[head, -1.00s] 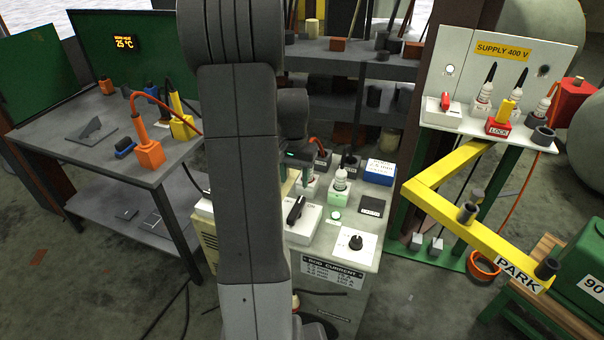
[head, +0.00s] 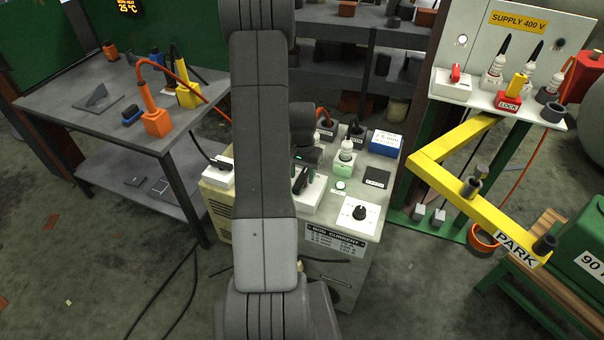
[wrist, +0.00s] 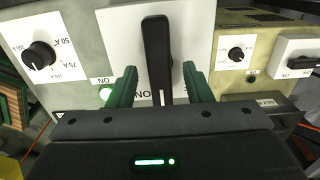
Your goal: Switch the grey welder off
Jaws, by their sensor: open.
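The grey welder (head: 345,265) stands in the middle of the head view, with a "ROD CURRENT" label on its front. Its switch, a black lever on a white plate, fills the upper middle of the wrist view; the lever (wrist: 156,45) stands along the picture's vertical. An ON mark is partly visible near the lever's lower end. A green lamp (wrist: 106,92) beside the plate glows. My gripper (wrist: 162,82) is open, with one green finger on each side of the lever and a visible gap to each. In the head view, my arm and gripper partly hide the switch.
The welder's current knob (head: 359,212) and a grey-green plug (head: 347,150) sit close to the switch. A beige unit (wrist: 240,80) with its own knob and switch (wrist: 300,62) is beside it. A yellow PARK arm (head: 440,180) juts out at right; a workbench (head: 75,115) stands left.

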